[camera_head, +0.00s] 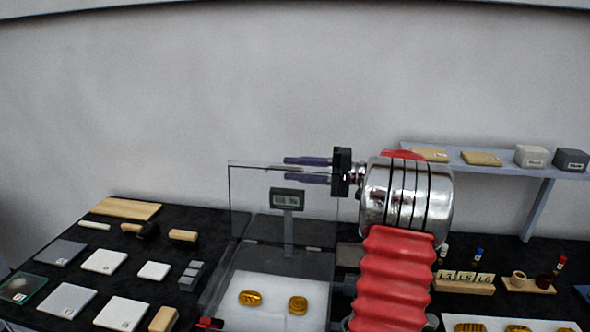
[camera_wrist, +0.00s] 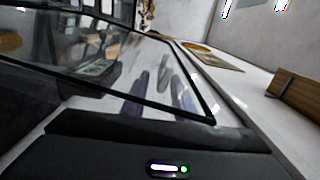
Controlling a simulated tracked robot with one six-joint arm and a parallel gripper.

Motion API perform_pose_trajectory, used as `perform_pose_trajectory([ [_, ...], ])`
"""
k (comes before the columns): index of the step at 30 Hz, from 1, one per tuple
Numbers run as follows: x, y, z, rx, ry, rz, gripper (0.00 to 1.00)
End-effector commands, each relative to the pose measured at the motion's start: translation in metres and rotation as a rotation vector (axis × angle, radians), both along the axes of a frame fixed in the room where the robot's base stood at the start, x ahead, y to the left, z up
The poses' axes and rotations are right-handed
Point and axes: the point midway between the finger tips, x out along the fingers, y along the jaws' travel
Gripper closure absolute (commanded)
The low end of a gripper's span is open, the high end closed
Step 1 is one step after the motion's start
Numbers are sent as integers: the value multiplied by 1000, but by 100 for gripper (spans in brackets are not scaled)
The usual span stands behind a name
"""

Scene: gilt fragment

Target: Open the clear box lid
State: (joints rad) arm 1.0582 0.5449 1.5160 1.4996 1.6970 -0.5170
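The clear box (camera_head: 213,292) stands at the front middle of the dark table, with a white floor (camera_head: 275,285) holding two gold pieces, left (camera_head: 250,298) and right (camera_head: 297,305). Its clear lid (camera_head: 255,215) stands raised, roughly upright, above the back edge of the box. My gripper (camera_head: 286,169) is at the lid's top edge, its two dark fingers pointing left with a gap between them. Whether they touch the lid cannot be told. In the wrist view a dark-edged clear panel (camera_wrist: 165,75) crosses close in front, with blurred finger shapes showing through or mirrored in it.
A small display on a post (camera_head: 287,199) stands behind the lid. White and grey tiles (camera_head: 104,261) and wooden-handled tools (camera_head: 183,236) lie left. A shelf (camera_head: 500,167) with blocks, and a numbered wooden block (camera_head: 464,282), are right. The air above the lid is clear.

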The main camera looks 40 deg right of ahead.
Motion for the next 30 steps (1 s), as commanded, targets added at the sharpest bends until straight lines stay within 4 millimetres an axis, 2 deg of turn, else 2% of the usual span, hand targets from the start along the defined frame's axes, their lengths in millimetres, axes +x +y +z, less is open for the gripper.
perform_pose_trajectory([
  [12,5,4,0,1,1,-1,74],
  [23,5,4,-1,0,1,-2,99],
  [30,5,3,-2,2,4,-2,100],
])
